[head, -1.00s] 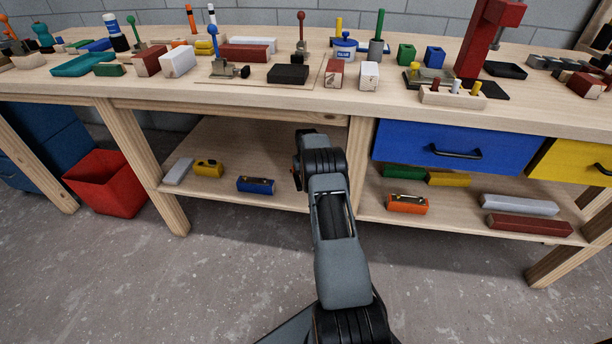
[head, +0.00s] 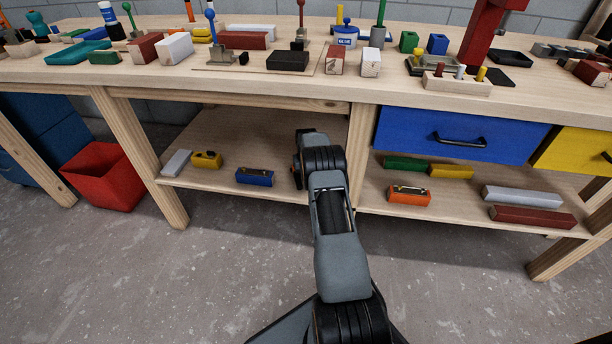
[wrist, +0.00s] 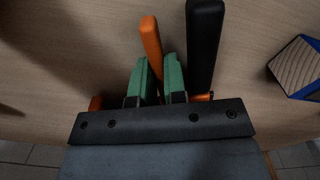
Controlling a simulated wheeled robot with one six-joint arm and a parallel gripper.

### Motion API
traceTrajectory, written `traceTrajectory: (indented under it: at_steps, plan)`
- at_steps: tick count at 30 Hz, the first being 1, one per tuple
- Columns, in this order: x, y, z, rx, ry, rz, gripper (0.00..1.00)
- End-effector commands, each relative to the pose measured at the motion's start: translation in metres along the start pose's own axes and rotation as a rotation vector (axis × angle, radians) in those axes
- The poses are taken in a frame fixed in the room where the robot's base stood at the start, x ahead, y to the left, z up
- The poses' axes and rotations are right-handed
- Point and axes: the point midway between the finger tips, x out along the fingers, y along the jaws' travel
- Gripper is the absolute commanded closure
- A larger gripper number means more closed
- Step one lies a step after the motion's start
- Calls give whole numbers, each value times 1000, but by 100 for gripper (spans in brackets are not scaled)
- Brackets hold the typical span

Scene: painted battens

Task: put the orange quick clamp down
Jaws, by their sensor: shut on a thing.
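In the wrist view, my gripper (wrist: 158,72) has its two green fingers close together on the orange quick clamp (wrist: 151,45). The clamp's orange handle and a long black bar reach forward past the fingers, and small orange bits show on either side. The pale wooden lower shelf (wrist: 80,45) lies beneath. In the head view, my arm reaches in under the bench top, over the lower shelf (head: 230,140), and hides the gripper and most of the clamp. Whether the clamp touches the shelf, I cannot tell.
A blue block (head: 254,177) is on the shelf to the left of my arm; a blue block with a bare wood end (wrist: 300,68) is at the wrist view's right. A yellow block (head: 206,160) and an orange block (head: 409,195) lie farther out. A bench leg (head: 360,140) stands right of my arm.

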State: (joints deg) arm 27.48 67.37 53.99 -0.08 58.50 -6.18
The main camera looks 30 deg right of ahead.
Motion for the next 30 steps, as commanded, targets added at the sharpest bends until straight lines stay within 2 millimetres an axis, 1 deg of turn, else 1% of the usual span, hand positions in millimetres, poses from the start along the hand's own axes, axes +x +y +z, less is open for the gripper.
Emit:
traceTrajectory:
  at_steps: [17, 18, 27, 30]
  plan:
    - [10, 0, 0, 0, 2, 0, 100]
    - [10, 0, -1, 0, 2, 0, 86]
    - [10, 0, 0, 0, 1, 0, 58]
    - [10, 0, 0, 0, 0, 0, 58]
